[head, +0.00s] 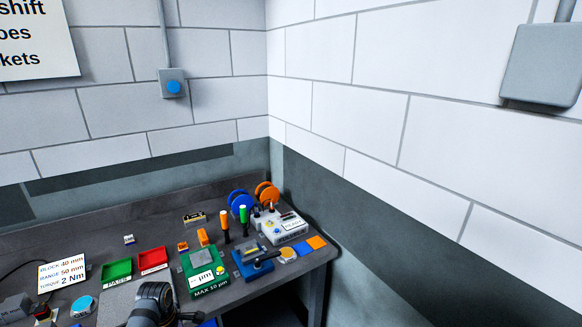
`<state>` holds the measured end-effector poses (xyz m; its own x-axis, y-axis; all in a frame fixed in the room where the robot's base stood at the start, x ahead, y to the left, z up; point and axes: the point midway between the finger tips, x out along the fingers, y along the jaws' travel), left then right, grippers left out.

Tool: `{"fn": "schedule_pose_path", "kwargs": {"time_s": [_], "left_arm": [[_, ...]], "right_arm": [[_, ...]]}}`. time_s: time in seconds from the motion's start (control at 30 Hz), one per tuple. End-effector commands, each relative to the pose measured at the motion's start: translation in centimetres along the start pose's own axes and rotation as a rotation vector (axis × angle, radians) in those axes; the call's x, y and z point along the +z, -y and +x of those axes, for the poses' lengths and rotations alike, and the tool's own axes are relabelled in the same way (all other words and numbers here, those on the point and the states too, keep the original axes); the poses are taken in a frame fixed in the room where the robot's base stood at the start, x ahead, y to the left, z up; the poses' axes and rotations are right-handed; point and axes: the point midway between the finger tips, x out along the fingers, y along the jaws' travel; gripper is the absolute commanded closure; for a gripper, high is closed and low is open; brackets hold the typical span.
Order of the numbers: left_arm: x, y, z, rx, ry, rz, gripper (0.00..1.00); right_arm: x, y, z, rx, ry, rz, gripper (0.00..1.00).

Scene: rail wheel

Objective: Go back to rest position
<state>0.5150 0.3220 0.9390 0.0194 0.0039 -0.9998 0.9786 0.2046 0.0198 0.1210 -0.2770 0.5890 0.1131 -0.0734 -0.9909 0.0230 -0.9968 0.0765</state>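The task names no object. Neither gripper's fingers show in the head view. A dark, rounded jointed part, which looks like one of my arm links, rises at the bottom edge over the front of the grey workbench (112,222). I cannot tell which arm it belongs to, and nothing held is visible.
The bench carries a green tray (117,270), a red tray (152,259), a green gauge block stand (203,272), a blue clamp device (256,264), a white device (284,227), blue and orange wheels (267,193) and a sign (63,272). Walls close the corner. Floor is open right of the bench.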

Motion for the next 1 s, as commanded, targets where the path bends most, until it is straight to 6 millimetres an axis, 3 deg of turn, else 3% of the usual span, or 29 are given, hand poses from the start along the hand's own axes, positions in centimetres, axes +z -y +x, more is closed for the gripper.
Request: {"fn": "schedule_pose_path", "kwargs": {"time_s": [0.03,0.17,0.27,0.4,0.5,0.6,0.7,0.8,0.9,1.0], "left_arm": [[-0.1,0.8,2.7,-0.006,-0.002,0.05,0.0],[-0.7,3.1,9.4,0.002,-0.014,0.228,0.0],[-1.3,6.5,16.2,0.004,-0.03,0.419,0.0],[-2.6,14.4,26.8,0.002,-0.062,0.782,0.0],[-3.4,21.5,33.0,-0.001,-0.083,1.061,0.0],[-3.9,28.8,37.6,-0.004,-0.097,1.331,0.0],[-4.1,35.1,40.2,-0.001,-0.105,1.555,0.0],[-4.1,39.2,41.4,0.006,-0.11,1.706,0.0],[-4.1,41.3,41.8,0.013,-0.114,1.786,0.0],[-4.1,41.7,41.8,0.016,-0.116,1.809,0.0]], "right_arm": [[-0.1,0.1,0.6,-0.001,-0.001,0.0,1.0],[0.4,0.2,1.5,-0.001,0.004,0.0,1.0],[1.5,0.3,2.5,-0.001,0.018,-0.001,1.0],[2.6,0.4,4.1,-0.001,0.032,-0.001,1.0],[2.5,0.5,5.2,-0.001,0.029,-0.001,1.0],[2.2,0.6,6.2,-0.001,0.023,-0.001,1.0],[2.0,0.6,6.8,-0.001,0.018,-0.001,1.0],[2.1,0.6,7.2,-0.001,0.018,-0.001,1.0],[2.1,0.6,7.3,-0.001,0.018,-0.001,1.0],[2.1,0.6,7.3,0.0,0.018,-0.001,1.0]]}}
